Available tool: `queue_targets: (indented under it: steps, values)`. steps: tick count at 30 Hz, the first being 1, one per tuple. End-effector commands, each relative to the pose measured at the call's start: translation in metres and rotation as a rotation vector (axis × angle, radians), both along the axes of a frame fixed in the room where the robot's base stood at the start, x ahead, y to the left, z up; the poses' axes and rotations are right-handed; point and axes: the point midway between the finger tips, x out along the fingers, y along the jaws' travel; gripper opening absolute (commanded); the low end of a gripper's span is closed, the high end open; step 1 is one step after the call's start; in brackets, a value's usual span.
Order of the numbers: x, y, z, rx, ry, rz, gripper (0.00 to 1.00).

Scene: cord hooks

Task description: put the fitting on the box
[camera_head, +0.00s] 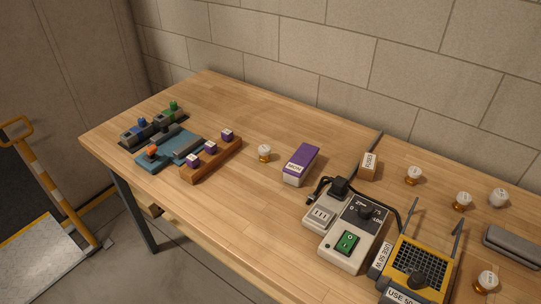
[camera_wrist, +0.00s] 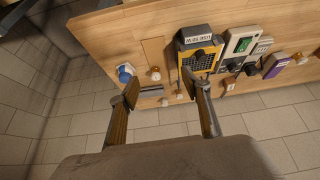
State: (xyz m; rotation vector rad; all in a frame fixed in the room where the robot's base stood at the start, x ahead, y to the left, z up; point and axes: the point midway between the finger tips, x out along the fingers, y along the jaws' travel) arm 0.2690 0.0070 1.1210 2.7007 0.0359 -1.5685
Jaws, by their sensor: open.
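Several small white-topped fittings with brass-coloured bases stand on the wooden table. One fitting (camera_head: 265,153) stands left of a purple box (camera_head: 301,164) with a white label; others stand to the right, such as one fitting (camera_head: 414,175) behind the devices and one fitting (camera_head: 486,282) at the front right. A small brown box (camera_head: 369,165) with a label stands at the back. I cannot tell which fitting or box is meant. My gripper (camera_wrist: 162,87) is open and empty, above the table, apart from everything; the purple box shows right in the wrist view (camera_wrist: 276,64).
A grey block (camera_head: 513,247) lies far right. A wooden rack (camera_head: 211,160) and blue tray stand left. The back left table is clear.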

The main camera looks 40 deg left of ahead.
Motion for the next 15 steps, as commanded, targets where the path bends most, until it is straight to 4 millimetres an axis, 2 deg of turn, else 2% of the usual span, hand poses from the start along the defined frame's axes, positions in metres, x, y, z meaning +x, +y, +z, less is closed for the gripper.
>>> queue_targets:
  steps: [8, 15]
  values:
    - [0.06, 0.023, 0.014, -0.006, -0.058, 0.074, 0.48]
    - [0.114, 0.053, 0.021, -0.005, -0.117, 0.142, 0.48]
